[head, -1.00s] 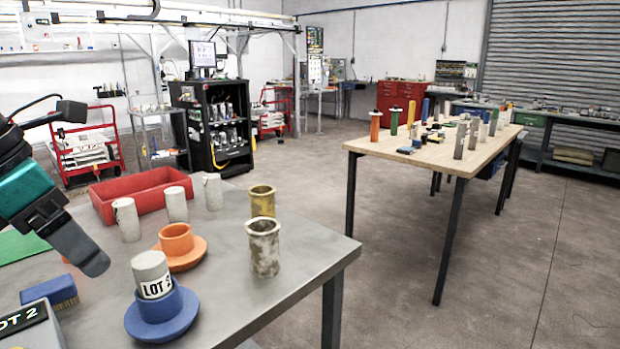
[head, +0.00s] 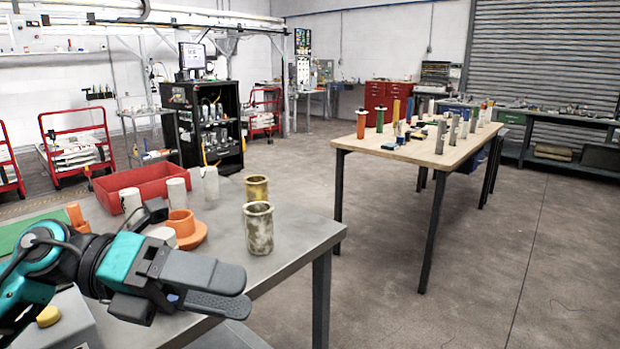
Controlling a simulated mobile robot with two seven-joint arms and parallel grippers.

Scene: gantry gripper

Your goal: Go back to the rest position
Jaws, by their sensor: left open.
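My left gripper (head: 245,292) is in the lower left of the head view, its two dark fingers pointing right near the front edge of the grey table (head: 290,242). It is open, with a narrow gap, and nothing shows between the fingers. My teal and black left arm hides much of the table's near part. Behind it stand an orange cup (head: 181,222) on an orange saucer and a grey cylinder (head: 162,235) that is mostly hidden. My right gripper is not in view.
A mottled metal cylinder (head: 258,228) and a yellowish cylinder (head: 256,189) stand on the table right of the arm. A red tray (head: 150,184) lies behind several grey cylinders. A wooden table (head: 420,150) with parts stands farther off; the floor between is clear.

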